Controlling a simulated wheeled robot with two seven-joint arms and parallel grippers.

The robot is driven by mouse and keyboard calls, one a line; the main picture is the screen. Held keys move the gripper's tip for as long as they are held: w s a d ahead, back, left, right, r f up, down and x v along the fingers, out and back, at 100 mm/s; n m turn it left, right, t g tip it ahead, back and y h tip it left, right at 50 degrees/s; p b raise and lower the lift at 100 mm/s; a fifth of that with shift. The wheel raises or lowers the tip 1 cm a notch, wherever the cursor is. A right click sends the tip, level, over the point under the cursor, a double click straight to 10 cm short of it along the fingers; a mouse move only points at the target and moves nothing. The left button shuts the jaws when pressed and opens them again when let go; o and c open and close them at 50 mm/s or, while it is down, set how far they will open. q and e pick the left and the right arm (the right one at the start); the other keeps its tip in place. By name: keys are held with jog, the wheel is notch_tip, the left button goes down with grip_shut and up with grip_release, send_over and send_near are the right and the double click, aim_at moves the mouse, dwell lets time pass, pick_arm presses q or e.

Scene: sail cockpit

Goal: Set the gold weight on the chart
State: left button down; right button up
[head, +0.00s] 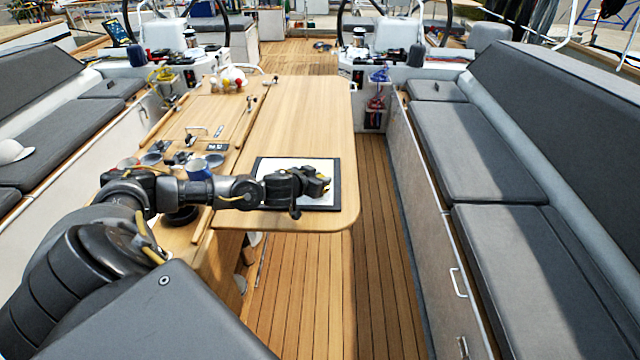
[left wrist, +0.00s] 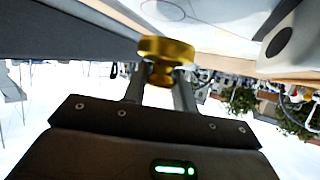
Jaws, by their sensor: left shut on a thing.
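The gold weight (left wrist: 165,49) is a knob-like brass piece between the two fingertips in the left wrist view. My left gripper (left wrist: 160,82) is shut on it. In the head view my left gripper (head: 318,186) reaches in from the left over the chart, and only a small yellowish bit of the weight shows there. The chart (head: 290,164) is a white sheet on a dark board at the table's near end, partly hidden by my arm. I cannot tell whether the weight touches it. My right gripper is not in view.
The wooden table (head: 300,110) is bare beyond the chart. A blue mug (head: 199,172) and several small items stand left of the chart, close to my arm. Grey benches (head: 490,170) flank the table.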

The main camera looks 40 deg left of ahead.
pick_arm(q)
notch_tip(320, 180, down, 2)
jog(key=shift+f, duration=0.1)
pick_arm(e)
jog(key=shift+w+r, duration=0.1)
